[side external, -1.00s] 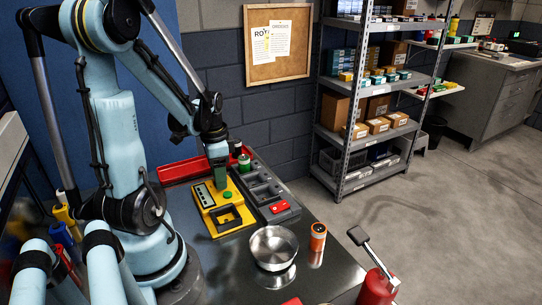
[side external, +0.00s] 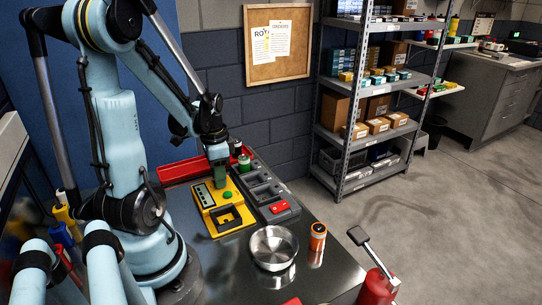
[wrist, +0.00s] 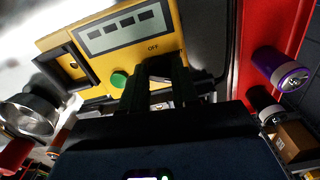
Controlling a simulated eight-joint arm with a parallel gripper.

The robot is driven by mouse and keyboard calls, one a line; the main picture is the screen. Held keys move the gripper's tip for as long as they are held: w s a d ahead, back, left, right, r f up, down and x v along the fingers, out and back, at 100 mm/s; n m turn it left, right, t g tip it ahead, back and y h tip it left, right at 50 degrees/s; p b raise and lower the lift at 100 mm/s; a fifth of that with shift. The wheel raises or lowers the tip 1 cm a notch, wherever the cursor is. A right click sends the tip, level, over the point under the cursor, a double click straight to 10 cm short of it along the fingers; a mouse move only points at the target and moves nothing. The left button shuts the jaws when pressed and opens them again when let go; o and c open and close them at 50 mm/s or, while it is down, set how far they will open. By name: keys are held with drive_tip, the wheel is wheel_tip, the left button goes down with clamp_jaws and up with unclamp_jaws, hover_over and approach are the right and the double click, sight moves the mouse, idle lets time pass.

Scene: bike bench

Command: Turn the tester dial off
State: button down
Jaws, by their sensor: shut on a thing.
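The yellow tester (side external: 207,197) lies on the bench below my gripper (side external: 219,180). In the wrist view the tester (wrist: 67,38) shows a pale display panel with several dark bars, the word OFF and a green button (wrist: 119,79). My gripper (wrist: 160,82) is at the tester's edge just below the word OFF, with its dark fingers closed in on the dial. The dial itself is mostly hidden by the fingers, so its pointing direction cannot be told. The green button also shows in the side view (side external: 228,194), just in front of the gripper.
A grey slotted tray (side external: 262,190) with a red piece (side external: 279,207) sits right beside the tester. A red bin (side external: 178,173) is behind. A purple cylinder (wrist: 284,72) lies in the wrist view.

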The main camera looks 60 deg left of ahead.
drive_tip(key=n, duration=0.5)
drive_tip(key=shift+n, duration=0.4)
drive_tip(key=n, duration=1.1)
drive_tip(key=shift+n, duration=0.4)
drive_tip(key=n, duration=0.5)
drive_tip(key=shift+n, duration=0.4)
drive_tip(key=c, duration=0.8)
unclamp_jaws()
drive_tip(key=shift+c, duration=0.2)
